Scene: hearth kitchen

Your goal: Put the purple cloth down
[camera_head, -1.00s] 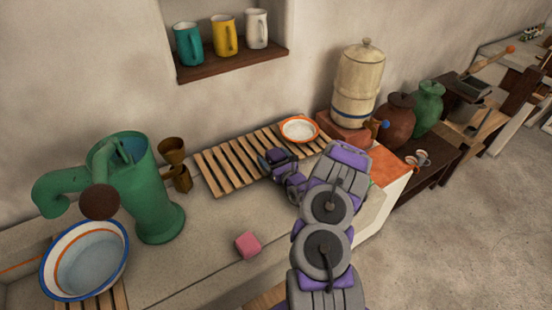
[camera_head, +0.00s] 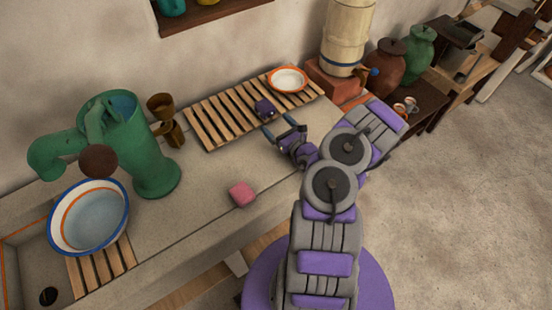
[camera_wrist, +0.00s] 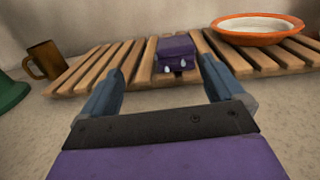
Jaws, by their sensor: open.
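The purple cloth (camera_head: 265,108) is a small folded block lying on the wooden slatted rack (camera_head: 213,118). In the wrist view the cloth (camera_wrist: 176,55) sits on the slats, straight ahead of my gripper and apart from it, with pale drop-shaped marks on its near side. My gripper (camera_head: 283,132) is open and empty, just in front of the rack. In the wrist view its two fingers (camera_wrist: 165,85) stand wide apart, with nothing between them.
A white dish with an orange rim (camera_head: 288,80) stands on the rack right of the cloth. A brown cup (camera_wrist: 45,60) is left of the rack. A pink block (camera_head: 242,194), green pump (camera_head: 140,150) and basin (camera_head: 90,217) are on the counter. Bare counter lies before the rack.

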